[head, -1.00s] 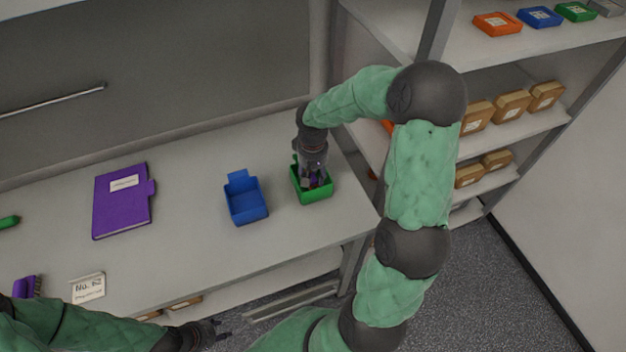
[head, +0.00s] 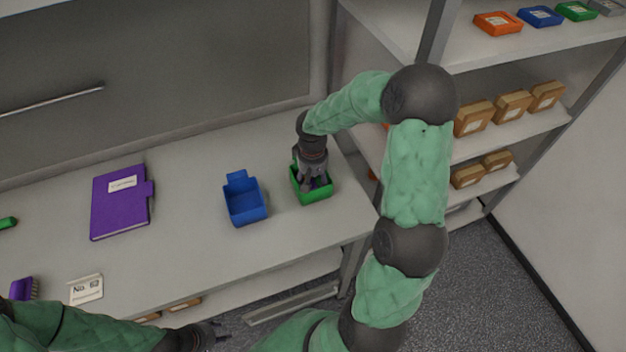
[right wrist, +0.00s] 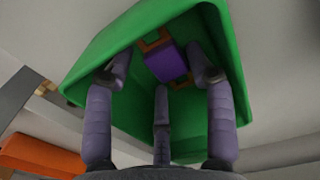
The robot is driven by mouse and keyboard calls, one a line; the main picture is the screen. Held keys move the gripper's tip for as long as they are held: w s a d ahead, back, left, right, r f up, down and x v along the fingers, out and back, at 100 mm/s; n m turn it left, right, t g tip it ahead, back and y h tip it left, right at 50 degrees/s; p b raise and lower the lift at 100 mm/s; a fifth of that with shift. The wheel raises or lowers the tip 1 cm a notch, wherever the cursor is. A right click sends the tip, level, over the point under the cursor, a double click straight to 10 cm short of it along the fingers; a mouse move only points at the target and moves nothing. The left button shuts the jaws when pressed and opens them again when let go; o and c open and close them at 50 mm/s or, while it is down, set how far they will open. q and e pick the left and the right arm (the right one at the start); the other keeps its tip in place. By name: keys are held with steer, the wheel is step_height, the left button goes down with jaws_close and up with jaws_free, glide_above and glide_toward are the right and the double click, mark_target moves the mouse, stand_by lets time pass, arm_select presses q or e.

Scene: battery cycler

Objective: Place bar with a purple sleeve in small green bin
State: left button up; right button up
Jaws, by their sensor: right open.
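The small green bin (head: 312,197) stands on the bench near its right end. My right gripper (head: 315,182) points down into it, and its fingers are open. In the right wrist view the bar with a purple sleeve (right wrist: 166,62) lies inside the green bin (right wrist: 222,60), its brownish ends showing beyond the sleeve. The open fingers of my right gripper (right wrist: 160,80) are spread around the bar, with gaps between them and it. My left gripper (head: 215,332) is low in the head view, in front of the bench; its fingers are too small and dark to judge.
A blue bin (head: 246,204) stands just left of the green bin. A purple notebook (head: 120,203), a card (head: 86,289) and a purple brush (head: 24,288) lie further left. A shelf with brown boxes (head: 473,118) stands to the right. The bench between notebook and blue bin is clear.

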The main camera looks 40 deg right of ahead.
mark_target(313, 184)
step_height(313, 184, up, 12)
steer(key=p, duration=0.2)
steer(key=shift+r+p, duration=0.15)
steer(key=shift+p, duration=0.15)
steer(key=shift+a, duration=0.1)
